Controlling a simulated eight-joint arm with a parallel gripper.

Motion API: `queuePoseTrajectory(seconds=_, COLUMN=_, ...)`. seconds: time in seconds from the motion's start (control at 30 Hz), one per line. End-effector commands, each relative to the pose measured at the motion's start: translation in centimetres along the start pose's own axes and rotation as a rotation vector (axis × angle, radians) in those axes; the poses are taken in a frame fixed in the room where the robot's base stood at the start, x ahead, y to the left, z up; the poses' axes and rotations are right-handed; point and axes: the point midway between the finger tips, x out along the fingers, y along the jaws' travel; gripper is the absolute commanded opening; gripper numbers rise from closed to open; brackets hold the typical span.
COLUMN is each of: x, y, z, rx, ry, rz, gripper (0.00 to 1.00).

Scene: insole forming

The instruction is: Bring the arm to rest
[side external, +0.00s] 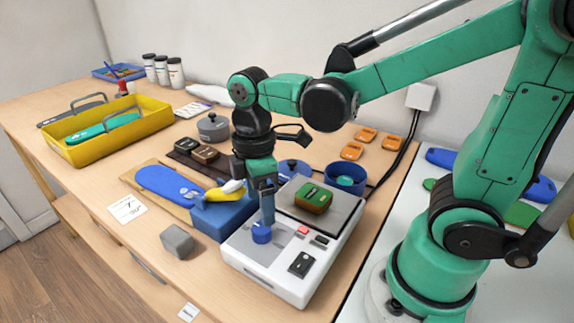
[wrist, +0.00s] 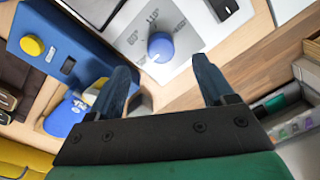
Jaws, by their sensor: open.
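My gripper (side external: 266,218) points down over the front of a white machine (side external: 277,278). Its two blue fingers are apart with nothing between them. In the wrist view my gripper (wrist: 161,66) has its fingertips either side of a blue knob (wrist: 160,46), which lies beyond them. The same knob (side external: 261,234) shows just below the fingers in the side view; whether they touch it I cannot tell. My arm reaches in from the right, bent over the table.
A blue box (side external: 222,218) with a yellow part stands left of the machine. A grey block (side external: 177,241) lies in front. A green-topped brown piece (side external: 313,197) sits on the machine's plate. A yellow tray (side external: 95,150) is far left. Orange pieces (side external: 352,151) lie behind.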

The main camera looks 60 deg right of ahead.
Motion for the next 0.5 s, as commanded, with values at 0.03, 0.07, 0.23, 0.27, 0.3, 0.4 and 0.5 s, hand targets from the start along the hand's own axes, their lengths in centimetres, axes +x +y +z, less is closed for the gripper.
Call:
queuePoseTrajectory(seconds=0.03, x=-0.15, y=-0.01, z=0.02, rx=0.000, ry=0.000, rz=0.000, gripper=0.75)
queuePoseTrajectory(seconds=0.07, x=-0.20, y=-0.01, z=0.02, rx=0.000, ry=0.000, rz=0.000, gripper=0.75)
queuePoseTrajectory(seconds=0.23, x=-0.24, y=-0.01, z=0.01, rx=0.000, ry=0.000, rz=0.000, gripper=0.75)
queuePoseTrajectory(seconds=0.27, x=-0.23, y=-0.01, z=0.01, rx=0.000, ry=0.000, rz=0.000, gripper=0.75)
queuePoseTrajectory(seconds=0.3, x=-0.23, y=-0.01, z=0.01, rx=0.000, ry=0.000, rz=0.000, gripper=0.75)
queuePoseTrajectory(seconds=0.4, x=-0.33, y=0.04, z=0.09, rx=0.024, ry=0.011, rz=0.014, gripper=0.75)
queuePoseTrajectory(seconds=0.5, x=-0.74, y=0.26, z=0.46, rx=0.139, ry=0.061, rz=0.072, gripper=0.75)
